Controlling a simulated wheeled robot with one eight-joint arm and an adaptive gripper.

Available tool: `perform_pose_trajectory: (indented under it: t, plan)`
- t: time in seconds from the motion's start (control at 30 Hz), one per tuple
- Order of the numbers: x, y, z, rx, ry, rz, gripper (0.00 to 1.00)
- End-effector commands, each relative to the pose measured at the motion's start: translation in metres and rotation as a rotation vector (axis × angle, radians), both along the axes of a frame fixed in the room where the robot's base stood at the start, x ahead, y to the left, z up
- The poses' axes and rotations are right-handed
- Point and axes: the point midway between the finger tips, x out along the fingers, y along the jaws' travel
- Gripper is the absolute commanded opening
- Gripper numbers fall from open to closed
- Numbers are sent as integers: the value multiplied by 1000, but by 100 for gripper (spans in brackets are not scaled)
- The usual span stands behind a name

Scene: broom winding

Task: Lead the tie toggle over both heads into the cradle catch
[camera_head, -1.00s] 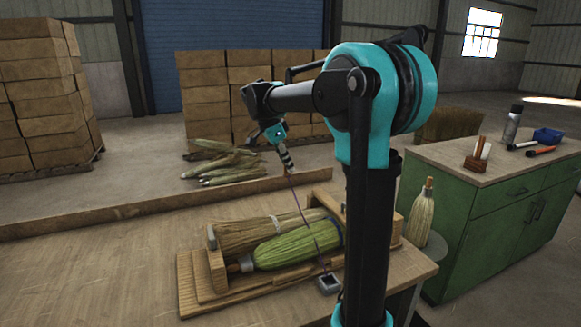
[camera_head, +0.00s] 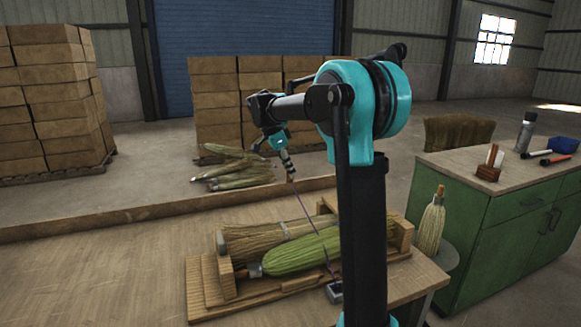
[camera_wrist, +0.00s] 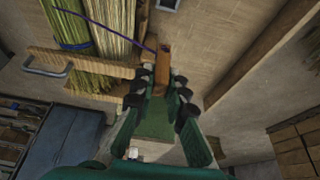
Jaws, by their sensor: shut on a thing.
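My gripper (camera_head: 290,178) is raised beyond the far side of the cradle. In the wrist view its fingers (camera_wrist: 160,88) are shut on the small wooden toggle (camera_wrist: 162,66). A thin purple cord (camera_head: 305,213) runs from the toggle across both heads to a small dark box (camera_head: 334,292) on the near side. The green head (camera_head: 300,252) and the tan head (camera_head: 262,236) lie side by side in the wooden cradle (camera_head: 224,266). The wrist view shows a metal bracket (camera_wrist: 48,70) at a cradle board, possibly the catch. My arm hides part of the cradle.
A finished broom (camera_head: 432,222) stands on a round stool right of the table. A green cabinet (camera_head: 490,225) with tools is farther right. Loose bristle bundles (camera_head: 238,172) lie on the floor behind, before stacked boxes (camera_head: 225,110). The space above the cradle's left side looks clear.

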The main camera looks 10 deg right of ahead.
Motion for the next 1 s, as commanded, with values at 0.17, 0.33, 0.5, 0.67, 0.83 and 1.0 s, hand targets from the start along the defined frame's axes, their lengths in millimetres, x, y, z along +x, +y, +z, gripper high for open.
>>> perform_pose_trajectory:
  t: [0.17, 0.33, 0.5, 0.67, 0.83, 1.0]
  plan:
    - [0, 0, -13, 0, 0, 0, 0]
    - [0, 0, -25, 0, 0, 0, 0]
    - [0, 0, -38, 0, 0, 0, 0]
    - [0, 0, -49, 0, 0, 0, 0]
    - [0, 0, -62, 0, 0, 0, 0]
    - [0, 0, -74, 0, 0, 0, 0]
